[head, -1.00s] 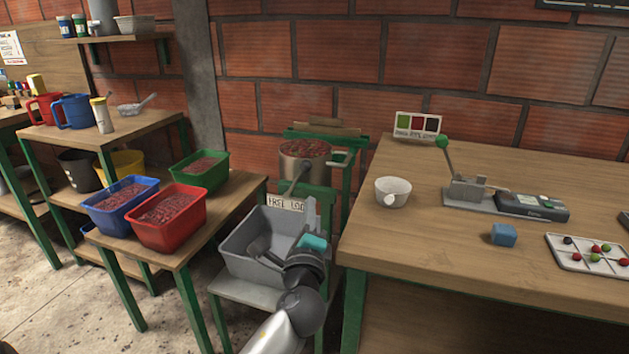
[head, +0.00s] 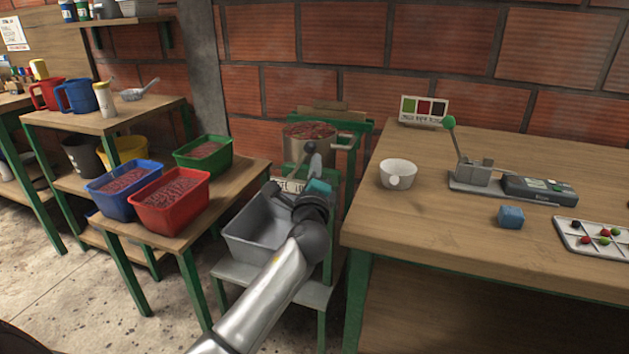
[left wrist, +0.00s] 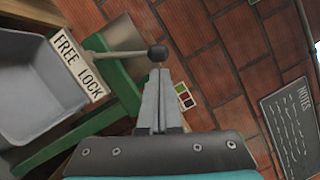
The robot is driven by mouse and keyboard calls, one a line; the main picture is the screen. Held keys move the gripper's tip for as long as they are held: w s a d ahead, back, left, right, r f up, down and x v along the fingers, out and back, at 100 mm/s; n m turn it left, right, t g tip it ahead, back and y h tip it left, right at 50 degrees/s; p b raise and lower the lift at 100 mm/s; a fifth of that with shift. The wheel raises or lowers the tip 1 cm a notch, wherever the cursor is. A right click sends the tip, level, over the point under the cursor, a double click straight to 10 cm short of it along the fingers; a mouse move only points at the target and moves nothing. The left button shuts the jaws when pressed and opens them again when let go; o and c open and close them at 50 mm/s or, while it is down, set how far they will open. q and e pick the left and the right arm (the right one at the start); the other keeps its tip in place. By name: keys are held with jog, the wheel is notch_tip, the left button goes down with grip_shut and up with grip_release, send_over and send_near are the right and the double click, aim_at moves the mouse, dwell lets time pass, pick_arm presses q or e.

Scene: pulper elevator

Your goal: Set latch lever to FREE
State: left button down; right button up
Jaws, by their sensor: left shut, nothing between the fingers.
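The latch lever (left wrist: 122,53) is a grey rod with a dark round knob (left wrist: 157,53) in the left wrist view. It rises from behind a white FREE LOCK plate (left wrist: 78,66) and appears to lean toward the LOCK side. The plate also shows in the head view (head: 289,185), partly covered by my gripper. My left gripper (left wrist: 159,72) is shut and empty, its fingertips just below the knob in the picture; I cannot tell whether they touch it. In the head view my left gripper (head: 311,157) is in front of the metal pulper hopper (head: 297,135) and hides most of the lever.
A grey tub (head: 252,241) stands below my arm. Red (head: 171,209), blue (head: 124,198) and green (head: 203,157) bins of cherries are on the left bench. The right table (head: 410,235) holds a white cup (head: 397,174), a blue cube (head: 511,217) and a small lever device (head: 470,176).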

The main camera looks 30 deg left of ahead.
pick_arm(q)
jog(key=shift+x, duration=0.8)
pick_arm(e)
jog(key=shift+s+r, duration=0.1)
jog(key=shift+r, duration=0.5)
pick_arm(q)
jog(key=shift+a+r, duration=0.1)
jog(key=shift+r, duration=0.05)
